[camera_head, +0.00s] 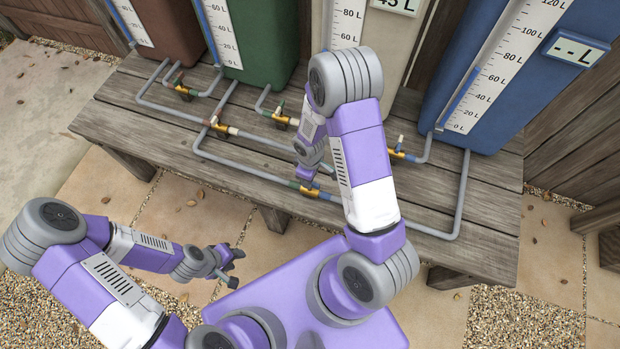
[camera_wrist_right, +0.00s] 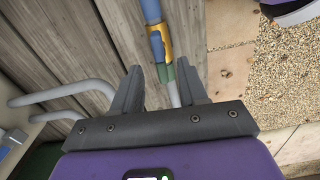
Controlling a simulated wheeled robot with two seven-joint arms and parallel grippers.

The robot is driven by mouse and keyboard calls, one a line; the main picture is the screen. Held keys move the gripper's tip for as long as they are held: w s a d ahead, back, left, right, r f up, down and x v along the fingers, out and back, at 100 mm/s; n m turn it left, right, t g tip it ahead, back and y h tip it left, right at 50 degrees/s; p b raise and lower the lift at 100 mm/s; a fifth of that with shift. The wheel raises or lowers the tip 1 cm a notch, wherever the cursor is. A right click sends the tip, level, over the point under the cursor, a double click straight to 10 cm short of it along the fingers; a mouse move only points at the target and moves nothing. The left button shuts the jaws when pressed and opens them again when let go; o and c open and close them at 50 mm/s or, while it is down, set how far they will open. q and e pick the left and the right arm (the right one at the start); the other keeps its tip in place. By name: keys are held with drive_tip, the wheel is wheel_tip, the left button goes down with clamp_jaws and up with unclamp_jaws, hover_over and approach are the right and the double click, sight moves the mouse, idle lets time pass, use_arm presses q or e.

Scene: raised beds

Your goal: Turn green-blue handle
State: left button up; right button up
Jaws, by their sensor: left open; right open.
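The valve (camera_head: 309,191) with a brass body and a green and a blue band sits on the front pipe of the bench, a line running between the green and the blue tank. In the right wrist view the same brass valve (camera_wrist_right: 163,42) lies just beyond my open, empty fingers, with its blue band above and green band (camera_wrist_right: 166,73) between the fingertips. My right gripper (camera_wrist_right: 158,82) is above the valve, partly hidden by my arm in the head view. My left gripper (camera_head: 229,266) is open and empty, off the bench's front.
Other valves sit on pipes nearby: one by the brown tank (camera_head: 183,90), one at mid-left (camera_head: 221,127), one behind (camera_head: 284,120), one to the right (camera_head: 402,154). The green tank (camera_head: 255,40) and blue tank (camera_head: 480,105) stand at the back of the wooden bench (camera_head: 150,120).

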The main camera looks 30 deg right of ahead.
wheel_tip(320, 180, up, 4)
drive_tip(key=shift+f+p, duration=0.25)
drive_tip(key=shift+p, duration=0.1)
